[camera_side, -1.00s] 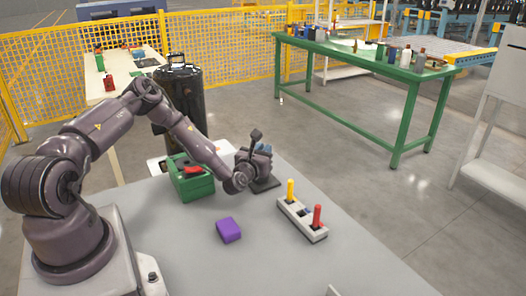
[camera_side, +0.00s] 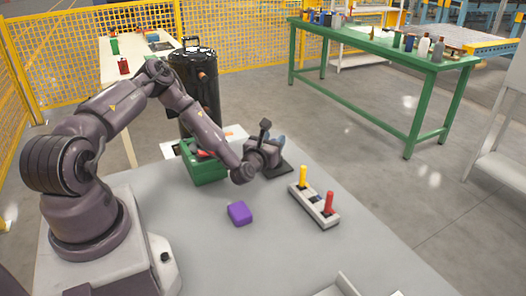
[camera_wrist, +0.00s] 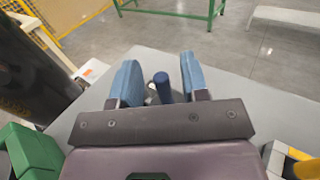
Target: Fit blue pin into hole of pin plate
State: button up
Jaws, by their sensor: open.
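The blue pin (camera_wrist: 162,86) stands dark blue between the two light blue fingers of my gripper (camera_wrist: 158,82) in the wrist view, with a gap on each side. My gripper (camera_side: 277,146) is open, low over a dark base (camera_side: 275,170) in the side view, where I cannot make out the pin. The pin plate (camera_side: 322,216) is a pale bar to the right of my gripper. It holds a yellow pin (camera_side: 303,175) and a red pin (camera_side: 328,202), with a dark spot between them. Part of the plate shows at the wrist view's lower right (camera_wrist: 276,160).
A green box (camera_side: 207,171) stands left of my gripper, also at the wrist view's left edge (camera_wrist: 28,150). A purple block (camera_side: 239,213) lies in front. A black cylinder (camera_side: 205,90) stands behind. A light tray edge (camera_side: 340,286) shows at the front. The tabletop around the plate is mostly clear.

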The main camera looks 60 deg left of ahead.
jog(key=v, duration=0.9)
jog(key=w+d+r+m+g+h, duration=0.2)
jog(key=d+r+m+h, duration=0.35)
jog(key=m, duration=0.85)
jog(key=w+d+r+m+g+h, duration=0.15)
jog(key=d+r+m+h, duration=0.45)
jog(key=m, duration=0.8)
jog(key=s+d+r+m+g, duration=0.2)
jog(key=s+r+m, duration=0.5)
jog(key=s, duration=0.4)
jog(key=s+d+r+m+g+y, duration=0.1)
jog(key=s+d+r+m+g, duration=0.1)
jog(key=s+r+m, duration=0.6)
jog(key=s+r+g, duration=0.1)
jog(key=s, duration=0.3)
jog(key=shift+d+g, duration=0.25)
jog(key=shift+g, duration=0.1)
jog(key=shift+r, duration=0.15)
